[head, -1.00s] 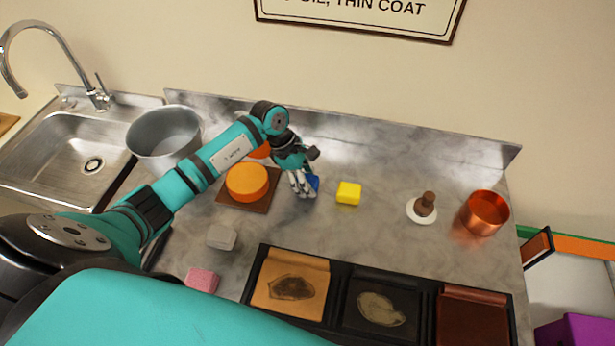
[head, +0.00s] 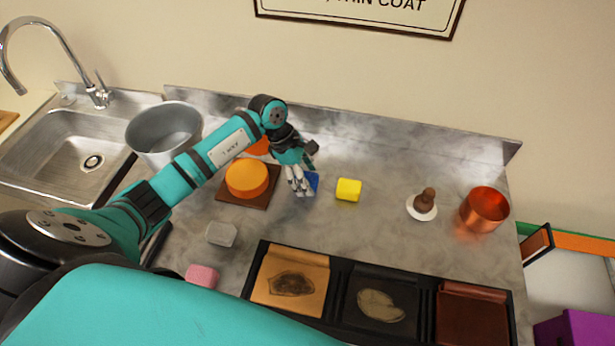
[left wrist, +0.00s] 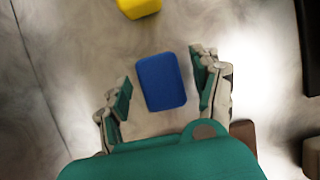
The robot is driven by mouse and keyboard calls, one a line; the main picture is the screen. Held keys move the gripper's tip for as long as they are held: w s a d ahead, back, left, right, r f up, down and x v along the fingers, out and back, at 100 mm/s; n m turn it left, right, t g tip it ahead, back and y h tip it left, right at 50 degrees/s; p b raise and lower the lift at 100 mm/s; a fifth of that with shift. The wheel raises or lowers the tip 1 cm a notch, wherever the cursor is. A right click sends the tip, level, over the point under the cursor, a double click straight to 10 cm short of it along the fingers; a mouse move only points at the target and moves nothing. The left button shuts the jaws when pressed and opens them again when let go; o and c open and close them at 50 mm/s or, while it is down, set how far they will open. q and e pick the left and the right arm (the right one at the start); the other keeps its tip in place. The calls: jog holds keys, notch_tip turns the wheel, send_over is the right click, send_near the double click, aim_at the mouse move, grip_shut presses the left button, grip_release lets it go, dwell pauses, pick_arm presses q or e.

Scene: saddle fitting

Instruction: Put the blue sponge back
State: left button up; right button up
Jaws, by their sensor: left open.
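The blue sponge (left wrist: 161,81) lies on the marble counter between the spread fingers of my left gripper (left wrist: 163,90) in the left wrist view. A gap shows on both sides of it, narrower on the right. In the head view the blue sponge (head: 313,182) shows partly behind my left gripper (head: 301,191), which points down over it. The left gripper is open and holds nothing. My right gripper is not in view.
A yellow sponge (head: 348,189) lies just right of the blue one. An orange round block (head: 247,178) sits on a brown board (head: 264,200) to the left. Grey (head: 221,234) and pink (head: 202,276) sponges lie nearer me. A black tray (head: 337,298) is in front; a copper pot (head: 484,210) stands right.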

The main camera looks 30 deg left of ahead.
pick_arm(q)
jog(key=b+v, duration=0.2)
jog(key=v, duration=0.9)
jog(key=shift+a+r, duration=0.1)
